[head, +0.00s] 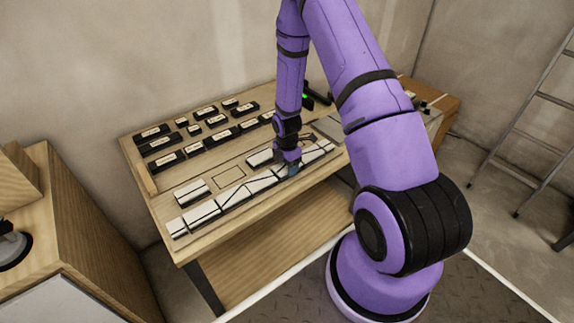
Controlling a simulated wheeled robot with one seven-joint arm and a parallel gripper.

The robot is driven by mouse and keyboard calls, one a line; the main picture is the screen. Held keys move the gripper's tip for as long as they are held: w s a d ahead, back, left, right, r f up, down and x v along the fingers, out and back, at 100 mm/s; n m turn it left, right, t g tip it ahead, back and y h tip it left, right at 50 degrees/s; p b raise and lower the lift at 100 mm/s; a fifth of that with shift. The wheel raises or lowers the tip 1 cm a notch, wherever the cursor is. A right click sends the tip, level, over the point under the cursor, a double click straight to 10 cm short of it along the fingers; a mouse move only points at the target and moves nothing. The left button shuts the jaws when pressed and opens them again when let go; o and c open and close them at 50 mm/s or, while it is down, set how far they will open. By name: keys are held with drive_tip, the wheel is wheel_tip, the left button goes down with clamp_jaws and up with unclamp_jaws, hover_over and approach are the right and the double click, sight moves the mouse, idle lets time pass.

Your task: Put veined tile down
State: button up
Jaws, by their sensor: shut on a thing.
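White tiles with dark vein lines form a slanting row (236,194) along the front of the wooden workbench (225,232). My gripper (287,169) points down at the right part of this row, shut on a veined tile. The gripper hides most of the held tile, and I cannot tell whether it touches the bench or its neighbours. Another white tile (260,158) lies behind the row, just left of the gripper. A pair of white tiles (191,192) lies behind the row's left part. An empty outlined rectangle (228,176) is marked on the bench between them.
Several black labelled blocks (220,137) stand in rows at the bench's back. A grey plate (328,127) lies right of the gripper, partly behind my arm. A wooden cabinet (75,235) stands at the left and a ladder (530,130) at the right.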

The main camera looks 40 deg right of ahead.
drive_tip(key=o, duration=1)
drive_tip(key=shift+c, duration=0.2)
drive_tip(key=s+a+r+m+t, duration=0.1)
drive_tip(key=s+a+r+m, duration=0.15)
drive_tip(key=r, duration=0.95)
drive_tip(key=s+a+r+m+t+h, duration=0.1)
drive_tip(key=s+a+r+m, duration=0.15)
drive_tip(key=r, duration=0.95)
drive_tip(key=s+a+r+m, duration=0.1)
drive_tip(key=r+m, duration=0.2)
drive_tip(key=r, duration=1)
drive_tip(key=s+a+r+m+t, duration=0.1)
drive_tip(key=s+a+r+m, duration=0.1)
drive_tip(key=s, duration=0.4)
drive_tip(key=s+a+r+m+t, duration=0.1)
drive_tip(key=s+a+r+m, duration=0.1)
drive_tip(key=s+r+m, duration=0.3)
drive_tip(key=s+a+r+m+t+y, duration=0.1)
drive_tip(key=s+a+r+m, duration=0.2)
drive_tip(key=s, duration=0.6)
drive_tip(key=shift+s+r, duration=0.25)
drive_tip(key=shift+r, duration=1.05)
